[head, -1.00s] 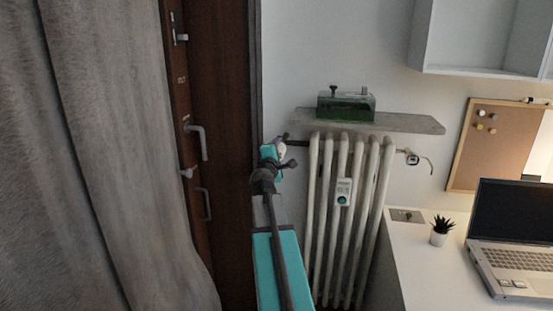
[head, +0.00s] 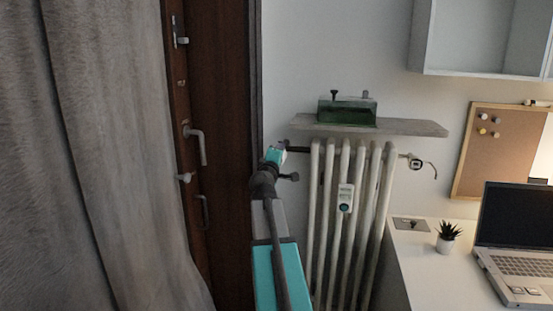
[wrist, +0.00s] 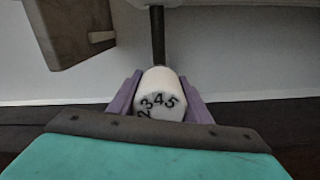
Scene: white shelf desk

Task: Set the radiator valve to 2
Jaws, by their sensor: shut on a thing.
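The radiator valve (wrist: 160,93) is a white knob with dark numerals in the wrist view. A dark pipe runs away from the knob's far end. In the head view, my gripper (head: 277,154) is at the upper left of the white ribbed radiator (head: 343,225), and my arm hides most of the valve there.
A stone shelf (head: 410,127) with a green box (head: 347,111) sits just above the radiator. A brown door (head: 225,150) and a grey curtain (head: 90,150) are on the left. A white desk (head: 410,265) with a laptop (head: 518,265) and a plant (head: 446,241) is on the right.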

